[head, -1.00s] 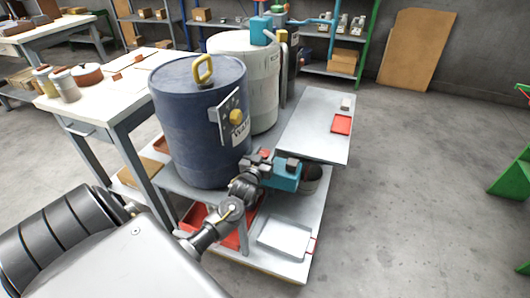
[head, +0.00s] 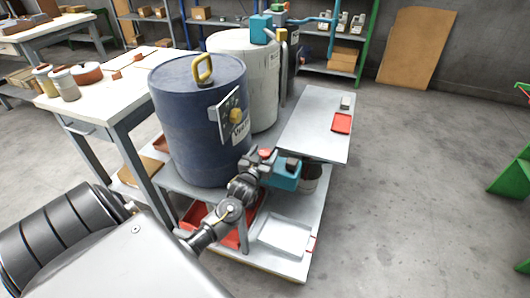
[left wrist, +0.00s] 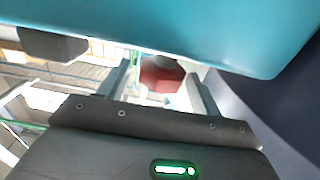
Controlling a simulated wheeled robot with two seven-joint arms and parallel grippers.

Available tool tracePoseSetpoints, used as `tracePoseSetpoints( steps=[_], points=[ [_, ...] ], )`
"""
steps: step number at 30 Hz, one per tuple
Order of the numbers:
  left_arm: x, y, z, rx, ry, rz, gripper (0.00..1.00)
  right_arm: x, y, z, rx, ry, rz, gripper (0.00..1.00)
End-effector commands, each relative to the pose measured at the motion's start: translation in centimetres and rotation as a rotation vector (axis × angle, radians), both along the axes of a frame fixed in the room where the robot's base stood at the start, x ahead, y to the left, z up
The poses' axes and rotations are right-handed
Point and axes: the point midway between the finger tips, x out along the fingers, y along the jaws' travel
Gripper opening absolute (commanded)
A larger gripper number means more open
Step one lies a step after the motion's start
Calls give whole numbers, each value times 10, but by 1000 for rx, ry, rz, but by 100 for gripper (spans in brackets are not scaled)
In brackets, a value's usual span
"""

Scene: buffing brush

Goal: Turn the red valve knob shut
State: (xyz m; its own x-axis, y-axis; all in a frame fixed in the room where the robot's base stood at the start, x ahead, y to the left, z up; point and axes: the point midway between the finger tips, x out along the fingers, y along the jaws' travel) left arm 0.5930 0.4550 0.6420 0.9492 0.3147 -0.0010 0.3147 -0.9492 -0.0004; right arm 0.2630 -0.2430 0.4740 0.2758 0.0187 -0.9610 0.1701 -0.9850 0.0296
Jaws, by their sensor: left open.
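In the left wrist view the red knob (left wrist: 160,76) shows between the two fingers of my open left gripper (left wrist: 160,88). I cannot tell whether either finger touches it. The teal body (left wrist: 190,30) fills the top of that view. My right gripper is not in view.
The blue drum (head: 198,125) stands close behind my left gripper, with a white drum (head: 262,80) beyond it. A dark bucket (head: 311,178) is under the teal body. A red tray (head: 195,217) and a pale tray (head: 284,238) lie on the lower shelf. Open floor (head: 410,190) lies to the right.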

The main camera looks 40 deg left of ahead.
Motion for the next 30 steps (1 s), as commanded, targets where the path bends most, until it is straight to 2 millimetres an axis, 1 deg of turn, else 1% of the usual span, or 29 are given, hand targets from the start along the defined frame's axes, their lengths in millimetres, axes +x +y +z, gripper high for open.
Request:
tracePoseSetpoints(
  steps=[3, 9, 12, 15, 18, 21, 30],
  points=[
    [-20, -7, 1, -1, 2, -1, 64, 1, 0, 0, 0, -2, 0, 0],
    [-59, -20, 0, -2, 3, -1, 64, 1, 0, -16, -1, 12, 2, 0],
    [-74, -25, 0, -2, 3, -1, 64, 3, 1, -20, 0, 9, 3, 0],
    [-86, -29, 0, -2, 0, -1, 64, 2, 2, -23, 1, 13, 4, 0],
    [-92, -31, 1, -1, 0, -1, 64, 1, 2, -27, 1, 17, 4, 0],
    [-95, -32, 1, 0, -1, 0, 64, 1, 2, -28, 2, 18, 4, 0],
    [-95, -32, 0, 0, -1, 0, 64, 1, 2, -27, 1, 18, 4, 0]
  ],
)
